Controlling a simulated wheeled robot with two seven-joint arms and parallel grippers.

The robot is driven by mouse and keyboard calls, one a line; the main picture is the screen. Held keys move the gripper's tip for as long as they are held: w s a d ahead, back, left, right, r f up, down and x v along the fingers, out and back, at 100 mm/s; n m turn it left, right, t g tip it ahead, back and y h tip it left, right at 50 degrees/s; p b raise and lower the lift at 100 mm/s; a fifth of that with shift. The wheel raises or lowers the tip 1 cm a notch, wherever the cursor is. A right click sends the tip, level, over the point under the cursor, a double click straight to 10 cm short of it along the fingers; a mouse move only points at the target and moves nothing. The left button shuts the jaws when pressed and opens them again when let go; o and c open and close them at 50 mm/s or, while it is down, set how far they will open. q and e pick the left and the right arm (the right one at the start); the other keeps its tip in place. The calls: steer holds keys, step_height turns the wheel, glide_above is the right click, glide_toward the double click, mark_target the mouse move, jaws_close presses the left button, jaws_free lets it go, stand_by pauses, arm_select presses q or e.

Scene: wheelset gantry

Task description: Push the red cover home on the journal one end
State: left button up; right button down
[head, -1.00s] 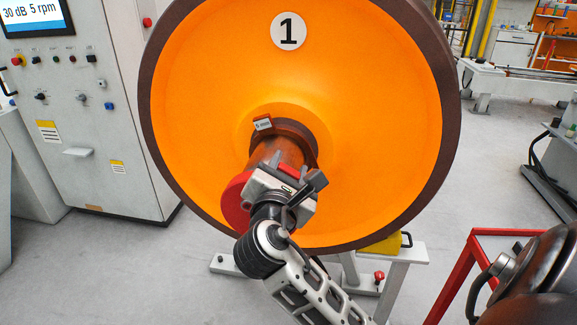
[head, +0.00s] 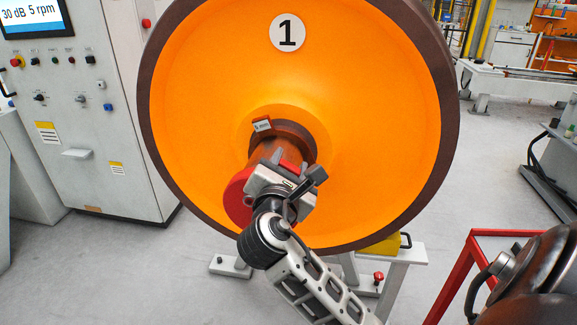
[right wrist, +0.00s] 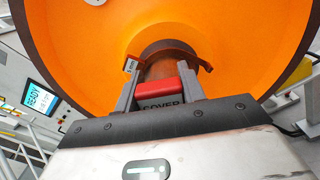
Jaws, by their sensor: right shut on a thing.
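The red cover (head: 238,196) is a round red disc at the near end of the brown journal (head: 268,154), which sticks out of the orange wheel marked 1 (head: 350,120). My right gripper (head: 288,168) is shut on the cover and hides part of it. In the right wrist view the red cover (right wrist: 182,84) shows between my right gripper's fingers (right wrist: 158,74), with the word COVER on its grey face. Bare journal (right wrist: 160,67) shows between the cover and the wheel's hub. Whether the cover touches any stop is hidden. My left gripper is not in view.
A small grey tag (head: 262,126) sits on the hub's brown ring. A grey control cabinet (head: 90,110) stands at the left. A yellow part (head: 385,245) and a pale stand (head: 400,270) lie below the wheel. A red frame (head: 458,270) is at the lower right.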

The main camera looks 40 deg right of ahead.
steer(key=shift+x, duration=0.85)
steer(key=c, duration=0.8)
jaws_free()
steer(key=shift+o, duration=0.2)
steer(key=shift+v, duration=0.85)
arm_select(q)
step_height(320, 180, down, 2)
steer(key=shift+b, duration=0.85)
arm_select(e)
steer(key=v, duration=1)
steer(key=shift+a, duration=0.15)
